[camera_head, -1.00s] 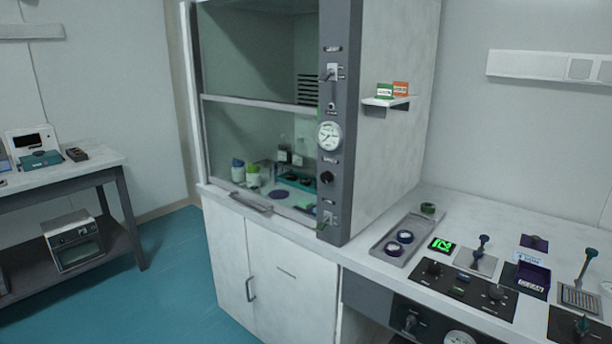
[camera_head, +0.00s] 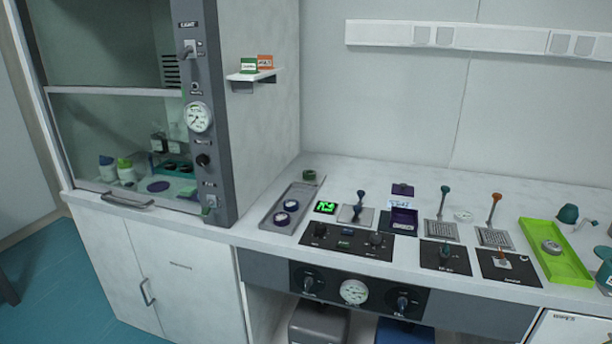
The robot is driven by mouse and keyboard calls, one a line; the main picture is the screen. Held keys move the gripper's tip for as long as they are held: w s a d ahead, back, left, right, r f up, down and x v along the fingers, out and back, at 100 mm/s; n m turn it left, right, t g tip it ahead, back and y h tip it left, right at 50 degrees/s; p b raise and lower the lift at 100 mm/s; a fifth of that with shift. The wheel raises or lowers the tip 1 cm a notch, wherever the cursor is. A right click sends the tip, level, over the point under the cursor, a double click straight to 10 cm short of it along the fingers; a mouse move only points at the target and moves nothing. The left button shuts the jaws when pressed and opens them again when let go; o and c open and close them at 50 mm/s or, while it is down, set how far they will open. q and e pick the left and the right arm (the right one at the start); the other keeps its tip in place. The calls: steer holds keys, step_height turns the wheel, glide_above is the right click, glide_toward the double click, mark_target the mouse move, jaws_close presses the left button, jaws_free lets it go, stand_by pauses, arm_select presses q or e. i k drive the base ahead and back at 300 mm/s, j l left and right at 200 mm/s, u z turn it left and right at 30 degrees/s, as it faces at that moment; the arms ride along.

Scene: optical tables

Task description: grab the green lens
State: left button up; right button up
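A small dark green round piece (camera_head: 309,175) sits at the back end of a grey tray (camera_head: 268,214) on the bench, beside the fume hood. It looks like the green lens, but it is too small to be sure. Two dark round pieces with pale tops, one (camera_head: 291,205) behind the other (camera_head: 282,218), lie nearer the front of the same tray. Neither of my grippers shows in the view.
The fume hood (camera_head: 266,130) stands left of the tray, its glass front partly lowered. Right of the tray are a green display (camera_head: 325,207), a control panel (camera_head: 345,243), several upright levers and a bright green tray (camera_head: 536,236). A small shelf (camera_head: 250,75) juts from the hood's side.

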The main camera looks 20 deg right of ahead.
mark_target(309, 175)
steer(key=z, duration=0.8)
steer(key=j+z, duration=0.1)
steer(key=z, duration=0.3)
steer(key=i+j+z, duration=0.1)
steer(key=z, duration=0.25)
steer(key=j+z, duration=0.2)
steer(key=z, duration=0.2)
steer(key=j+z, duration=0.15)
steer(key=z, duration=0.25)
steer(key=j+z, duration=0.2)
steer(key=j, duration=0.15)
steer(key=k+j+z, duration=0.25)
steer(key=j+z, duration=0.2)
steer(key=j, duration=0.15)
